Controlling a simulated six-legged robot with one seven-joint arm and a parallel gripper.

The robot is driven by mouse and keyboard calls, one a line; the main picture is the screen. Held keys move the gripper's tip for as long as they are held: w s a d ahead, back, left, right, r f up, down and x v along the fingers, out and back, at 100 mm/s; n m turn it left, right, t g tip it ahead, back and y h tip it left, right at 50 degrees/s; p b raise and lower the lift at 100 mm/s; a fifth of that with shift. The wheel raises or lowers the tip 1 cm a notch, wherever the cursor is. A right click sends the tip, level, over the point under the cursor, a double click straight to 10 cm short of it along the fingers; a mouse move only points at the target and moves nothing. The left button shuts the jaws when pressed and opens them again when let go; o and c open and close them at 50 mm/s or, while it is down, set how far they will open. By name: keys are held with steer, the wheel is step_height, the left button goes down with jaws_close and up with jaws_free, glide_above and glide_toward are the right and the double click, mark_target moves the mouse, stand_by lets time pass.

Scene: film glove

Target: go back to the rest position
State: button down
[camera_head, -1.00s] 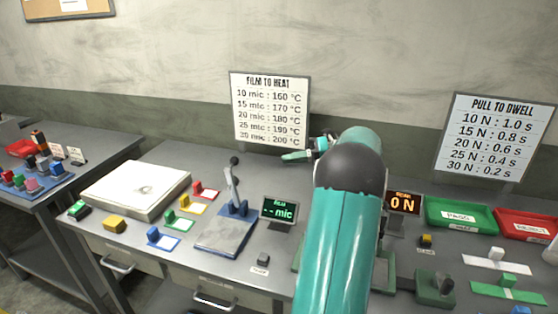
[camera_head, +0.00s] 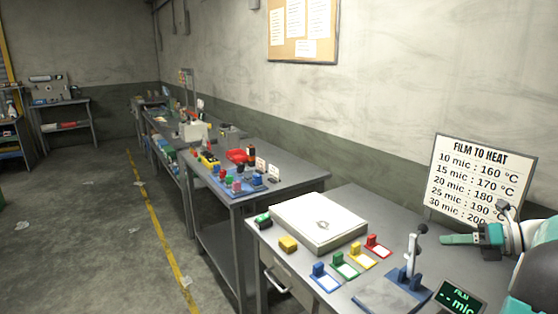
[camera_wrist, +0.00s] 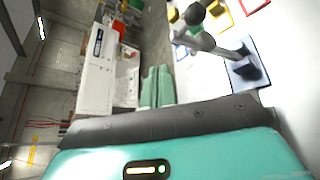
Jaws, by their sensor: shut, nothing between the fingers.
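My gripper (camera_head: 446,239) is at the right of the head view, its green fingers pointing left above the workbench, near the FILM TO HEAT sign (camera_head: 478,183). The fingers also show in the wrist view (camera_wrist: 157,88), side by side and closed together with nothing between them. A lever press with a blue base (camera_head: 393,294) stands just left of and below the fingers in the head view. Part of my teal arm shows at the right edge.
A second table (camera_head: 300,174) with coloured pieces stands beyond. Open floor (camera_head: 95,235) with a yellow line lies at left.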

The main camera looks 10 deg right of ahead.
steer(key=s+a+n+g+h, duration=0.1)
steer(key=a+n+g+h, duration=0.4)
steer(key=a+n, duration=1.5)
steer(key=s+a+f+n+h, duration=0.1)
steer(key=s+a+n+h, duration=0.1)
steer(key=s+a+n, duration=0.4)
steer(key=s+a+f+n+h, duration=0.2)
steer(key=s+a+n, duration=0.4)
steer(key=a+n, duration=0.4)
steer(key=a, duration=0.3)
steer(key=shift+s+f+t+h, duration=0.15)
steer(key=shift+f+t+h, duration=0.15)
